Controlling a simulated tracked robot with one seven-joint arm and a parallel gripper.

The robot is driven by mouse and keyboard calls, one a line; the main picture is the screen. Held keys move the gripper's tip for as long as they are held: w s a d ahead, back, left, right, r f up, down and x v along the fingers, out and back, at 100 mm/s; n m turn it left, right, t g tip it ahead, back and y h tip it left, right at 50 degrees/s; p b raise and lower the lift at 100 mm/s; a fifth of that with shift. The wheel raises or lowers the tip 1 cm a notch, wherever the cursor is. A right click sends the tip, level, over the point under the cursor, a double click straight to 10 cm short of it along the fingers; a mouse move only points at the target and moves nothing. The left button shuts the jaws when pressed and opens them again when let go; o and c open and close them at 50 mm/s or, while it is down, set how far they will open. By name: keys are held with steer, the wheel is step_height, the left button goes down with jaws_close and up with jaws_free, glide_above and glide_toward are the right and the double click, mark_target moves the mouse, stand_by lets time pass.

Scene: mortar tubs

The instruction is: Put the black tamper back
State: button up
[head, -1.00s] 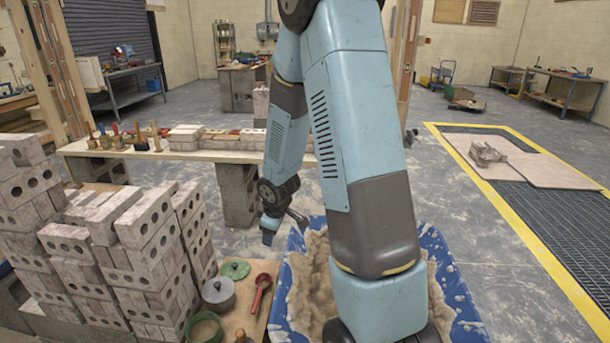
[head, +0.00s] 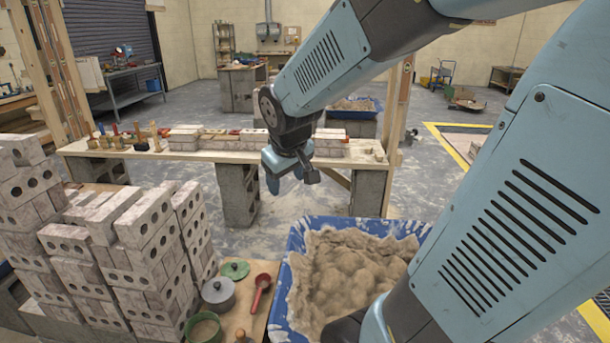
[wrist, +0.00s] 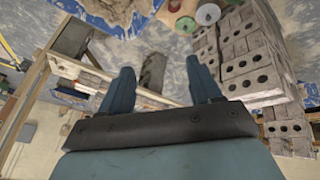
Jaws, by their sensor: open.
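My gripper (head: 291,178) is open and empty in front of the plank bench in the head view. In the wrist view my two blue fingers (wrist: 160,66) stand apart with nothing between them. Several small tools with wooden handles stand in a row at the left end of the plank bench (head: 218,155). One of them, a dark-based tool (head: 141,146), may be the black tamper, but it is too small to be sure. My gripper is well to the right of it and apart from it.
A blue tub (head: 284,308) of mortar stands below my arm. Stacked grey bricks (head: 140,225) fill the lower left. A concrete block (head: 238,195) supports the bench.

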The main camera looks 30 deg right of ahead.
steer(key=s+a+r+m, duration=0.1)
steer(key=s+r, duration=0.2)
steer(key=s, duration=0.3)
steer(key=s+r+m+y, duration=0.1)
steer(key=s+r, duration=0.2)
steer(key=s, duration=0.3)
steer(key=shift+a+r+m, duration=0.35)
steer(key=shift+a+m, duration=0.05)
